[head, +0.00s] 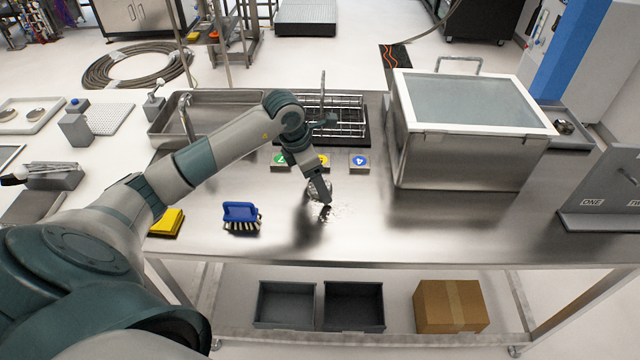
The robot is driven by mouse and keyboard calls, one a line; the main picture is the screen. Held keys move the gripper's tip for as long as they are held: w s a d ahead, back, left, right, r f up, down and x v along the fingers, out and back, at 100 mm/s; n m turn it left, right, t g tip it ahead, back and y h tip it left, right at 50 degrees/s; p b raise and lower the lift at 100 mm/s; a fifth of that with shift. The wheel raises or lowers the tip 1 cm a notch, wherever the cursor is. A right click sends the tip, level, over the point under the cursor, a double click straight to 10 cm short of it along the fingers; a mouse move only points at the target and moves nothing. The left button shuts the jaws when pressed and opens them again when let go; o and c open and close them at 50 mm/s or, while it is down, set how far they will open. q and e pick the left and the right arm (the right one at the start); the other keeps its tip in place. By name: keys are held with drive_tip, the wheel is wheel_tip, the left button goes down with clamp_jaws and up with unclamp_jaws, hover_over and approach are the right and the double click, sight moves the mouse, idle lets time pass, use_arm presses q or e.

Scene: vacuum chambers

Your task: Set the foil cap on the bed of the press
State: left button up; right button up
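My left gripper (324,208) reaches down from the left to just above the middle of the steel table. Its fingers are small and dark here, and I cannot tell whether they are open or shut. My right gripper is not in view.
Small blocks with green, yellow and blue labels (360,161) stand behind the gripper, before a wire rack (345,118). A large lidded steel chamber (465,160) fills the right. A blue brush (241,217) and a yellow sponge (167,222) lie at left.

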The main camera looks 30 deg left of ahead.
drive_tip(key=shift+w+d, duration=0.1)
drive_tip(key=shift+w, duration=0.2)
use_arm(q)
drive_tip(key=shift+c, duration=0.7)
drive_tip(key=c, duration=1)
drive_tip(key=shift+c, duration=0.5)
drive_tip(key=shift+r, duration=0.1)
